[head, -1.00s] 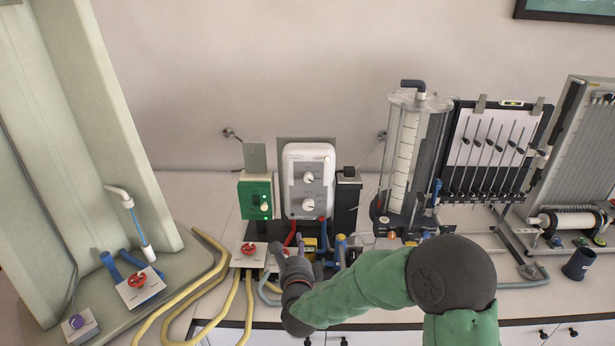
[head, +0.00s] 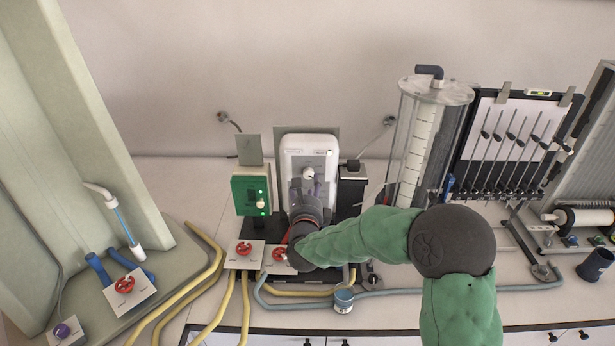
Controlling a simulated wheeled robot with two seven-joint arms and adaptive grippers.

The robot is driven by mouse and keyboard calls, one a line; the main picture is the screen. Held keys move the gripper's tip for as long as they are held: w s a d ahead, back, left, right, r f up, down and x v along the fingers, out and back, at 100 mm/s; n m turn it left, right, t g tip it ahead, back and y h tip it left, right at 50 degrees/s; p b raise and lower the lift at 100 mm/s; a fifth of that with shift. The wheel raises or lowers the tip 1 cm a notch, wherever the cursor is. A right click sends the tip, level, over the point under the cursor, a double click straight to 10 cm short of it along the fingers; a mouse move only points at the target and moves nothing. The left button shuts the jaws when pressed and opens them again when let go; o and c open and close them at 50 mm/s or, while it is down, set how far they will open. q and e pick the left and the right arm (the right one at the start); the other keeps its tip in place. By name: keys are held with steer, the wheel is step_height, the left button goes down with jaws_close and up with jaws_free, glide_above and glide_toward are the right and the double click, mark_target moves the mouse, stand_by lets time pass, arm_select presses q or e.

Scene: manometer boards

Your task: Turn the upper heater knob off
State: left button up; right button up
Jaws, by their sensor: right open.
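The white heater panel (head: 295,150) stands upright against the back of the bench. Its upper knob (head: 309,173) is a round white dial on the panel's front. The lower knob is hidden behind my right gripper (head: 308,189). That gripper is open and points up at the panel, with its fingertips just below the upper knob. I cannot tell whether they touch the panel. My left gripper is not in view.
A green switch box (head: 251,190) with lit green lights stands left of the heater. Red valve knobs (head: 243,248) and yellow hoses (head: 206,300) lie in front. A clear cylinder (head: 415,140) and a tilted manometer board (head: 510,150) stand to the right.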

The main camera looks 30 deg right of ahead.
mark_target(308, 175)
steer(key=shift+x, duration=2.25)
steer(key=shift+r, duration=0.1)
jaws_close()
